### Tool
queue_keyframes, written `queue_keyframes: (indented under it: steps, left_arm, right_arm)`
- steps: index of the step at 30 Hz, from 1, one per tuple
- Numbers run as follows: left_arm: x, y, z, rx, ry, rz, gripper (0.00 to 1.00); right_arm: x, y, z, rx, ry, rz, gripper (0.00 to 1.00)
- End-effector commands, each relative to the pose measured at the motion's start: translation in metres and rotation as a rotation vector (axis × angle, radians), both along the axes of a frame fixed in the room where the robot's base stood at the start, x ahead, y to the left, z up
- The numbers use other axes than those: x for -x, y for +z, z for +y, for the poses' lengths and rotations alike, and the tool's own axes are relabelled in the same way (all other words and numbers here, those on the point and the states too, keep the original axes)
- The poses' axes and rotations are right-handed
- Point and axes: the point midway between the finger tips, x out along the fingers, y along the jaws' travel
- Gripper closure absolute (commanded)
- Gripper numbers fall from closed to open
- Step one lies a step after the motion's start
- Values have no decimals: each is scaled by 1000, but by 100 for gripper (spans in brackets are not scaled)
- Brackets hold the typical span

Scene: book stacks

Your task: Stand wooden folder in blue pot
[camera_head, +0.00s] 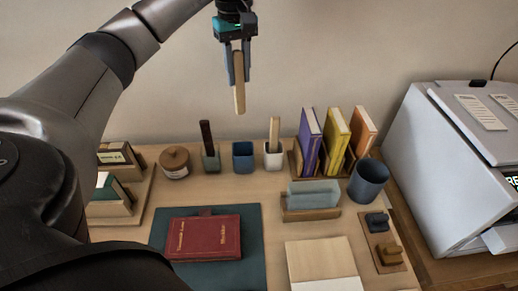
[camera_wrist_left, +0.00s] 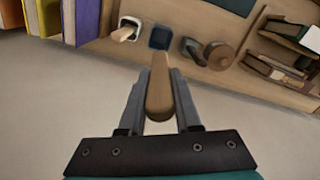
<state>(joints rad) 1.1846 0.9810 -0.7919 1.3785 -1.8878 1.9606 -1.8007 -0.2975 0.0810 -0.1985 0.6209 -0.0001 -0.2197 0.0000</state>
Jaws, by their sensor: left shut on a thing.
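My left gripper (camera_head: 238,68) is shut on the wooden folder (camera_head: 240,98), a flat pale strip with a rounded end. The folder hangs nearly upright from the fingers, high above the desk and above the pots. The small square blue pot (camera_head: 243,157) stands below it on the desk and looks empty. In the left wrist view the folder (camera_wrist_left: 160,90) lies between the fingers (camera_wrist_left: 159,88), and its tip points at the blue pot (camera_wrist_left: 160,37), apart from it. My right gripper is not in view.
A grey-green pot (camera_head: 211,160) with a dark stick and a white pot (camera_head: 273,160) with a pale stick flank the blue pot closely. A round wooden jar (camera_head: 175,162), upright books (camera_head: 336,140) and a larger blue-grey cup (camera_head: 369,181) stand nearby. A red book (camera_head: 204,238) lies in front.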

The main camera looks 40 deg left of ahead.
Motion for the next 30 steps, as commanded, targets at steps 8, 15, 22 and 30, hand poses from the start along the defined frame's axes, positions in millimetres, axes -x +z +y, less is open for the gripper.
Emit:
queue_keyframes:
  steps: [8, 15, 22, 30]
  left_arm:
    - [2, -66, 1, -1, 4, 8, 100]
    - [1, -127, 0, 1, 3, 4, 100]
    - [0, -154, 1, 0, 3, 0, 100]
    - [1, -185, 0, 2, 2, 3, 100]
  right_arm:
    - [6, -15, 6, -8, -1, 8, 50]
    - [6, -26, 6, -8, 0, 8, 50]
    - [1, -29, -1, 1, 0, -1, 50]
    - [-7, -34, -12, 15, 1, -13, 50]
